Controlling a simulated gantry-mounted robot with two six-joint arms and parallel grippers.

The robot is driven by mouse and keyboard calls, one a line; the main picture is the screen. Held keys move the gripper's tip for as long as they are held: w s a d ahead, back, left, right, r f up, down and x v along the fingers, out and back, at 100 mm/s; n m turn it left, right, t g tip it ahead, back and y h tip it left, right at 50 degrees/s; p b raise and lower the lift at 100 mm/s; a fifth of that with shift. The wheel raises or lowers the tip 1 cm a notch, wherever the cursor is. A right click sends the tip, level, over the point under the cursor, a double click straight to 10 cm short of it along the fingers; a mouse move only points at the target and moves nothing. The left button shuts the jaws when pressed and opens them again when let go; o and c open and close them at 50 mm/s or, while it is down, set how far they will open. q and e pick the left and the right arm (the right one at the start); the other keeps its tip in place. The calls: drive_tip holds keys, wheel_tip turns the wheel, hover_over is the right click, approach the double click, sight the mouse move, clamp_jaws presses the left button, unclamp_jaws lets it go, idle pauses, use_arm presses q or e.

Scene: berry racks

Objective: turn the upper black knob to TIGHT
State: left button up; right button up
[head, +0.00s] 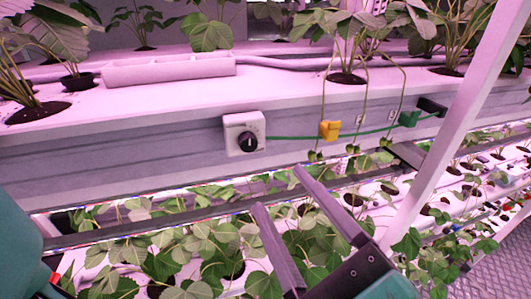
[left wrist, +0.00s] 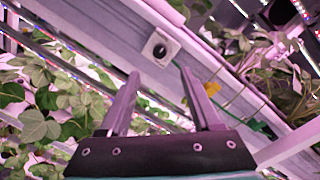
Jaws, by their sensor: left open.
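A black knob (head: 248,141) sits on a small white box (head: 230,134) on the front face of the upper rack. The knob also shows in the left wrist view (left wrist: 160,51), beyond and between my fingertips. Its markings are too small to read. My left gripper (head: 280,190) is open and empty, below and to the right of the knob in the head view and apart from it. Its two fingers also show in the left wrist view (left wrist: 159,73). Only one black knob is clearly visible. My right gripper is not in view.
A green line runs right from the box, past a yellow clip (head: 330,130) and a green clip (head: 408,119), to a black block (head: 431,107). Leafy plants (head: 200,250) fill the lower rack. A slanted white post (head: 455,120) stands at right. The face left of the box is clear.

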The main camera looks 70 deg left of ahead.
sight(249, 145)
use_arm(q)
drive_tip(key=a, duration=0.3)
drive_tip(key=a+p, duration=0.1)
drive_tip(key=a, duration=0.3)
drive_tip(key=a+p, duration=0.1)
drive_tip(key=a, duration=0.2)
drive_tip(key=shift+s+a, duration=0.35)
clamp_jaws()
